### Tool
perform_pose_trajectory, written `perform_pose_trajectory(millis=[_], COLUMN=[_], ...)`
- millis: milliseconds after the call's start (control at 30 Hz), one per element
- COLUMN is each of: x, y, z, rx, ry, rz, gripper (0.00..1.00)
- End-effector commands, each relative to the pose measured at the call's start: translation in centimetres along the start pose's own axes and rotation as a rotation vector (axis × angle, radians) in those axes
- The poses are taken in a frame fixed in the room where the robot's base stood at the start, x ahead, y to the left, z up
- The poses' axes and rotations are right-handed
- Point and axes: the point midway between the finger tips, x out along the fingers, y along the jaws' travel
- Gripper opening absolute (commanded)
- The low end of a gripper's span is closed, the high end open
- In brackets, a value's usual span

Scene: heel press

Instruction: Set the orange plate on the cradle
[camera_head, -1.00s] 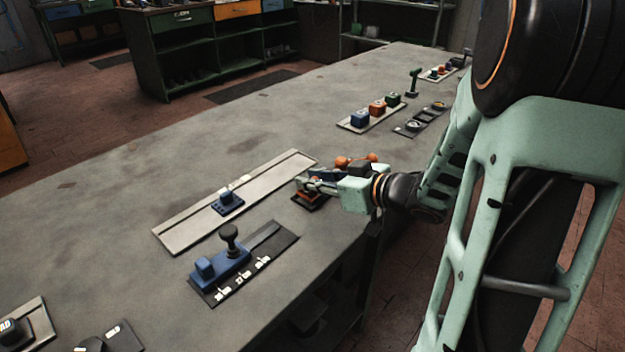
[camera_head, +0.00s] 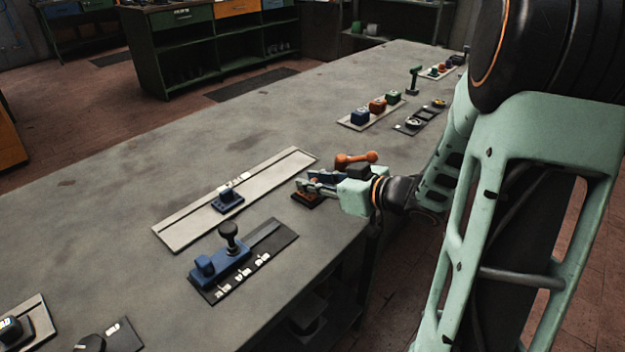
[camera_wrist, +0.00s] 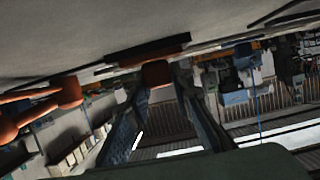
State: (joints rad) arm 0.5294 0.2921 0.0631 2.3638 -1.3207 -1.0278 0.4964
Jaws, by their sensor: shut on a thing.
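My gripper (camera_head: 303,187) is low over the right edge of the bench, its fingers shut on the upright block of the orange plate. In the wrist view, which shows the bench upside down at the top, this block (camera_wrist: 157,73) sits between the fingertips (camera_wrist: 157,90). The orange plate (camera_wrist: 150,54) lies flat against or very near a dark flat base (camera_wrist: 148,44), which looks like the cradle. The plate also shows under the fingers in the head view (camera_head: 308,196). I cannot tell whether plate and base touch. The fingers partly hide both.
An orange handle with a rounded end (camera_head: 357,159) stands close behind my gripper and shows at the left in the wrist view (camera_wrist: 66,92).

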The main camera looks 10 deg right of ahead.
Motion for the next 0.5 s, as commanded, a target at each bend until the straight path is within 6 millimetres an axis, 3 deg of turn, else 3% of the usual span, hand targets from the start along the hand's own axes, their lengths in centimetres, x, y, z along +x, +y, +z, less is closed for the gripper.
perform_pose_trajectory(millis=[300,333,500], x=[0.13,0.13,0.12], y=[0.0,0.01,0.01], z=[0.31,0.3,0.3], rx=[0.001,0.0,0.001], ry=[0.001,0.001,0.001], rz=[0.0,0.0,0.0], gripper=[0.0,0.21,0.4])
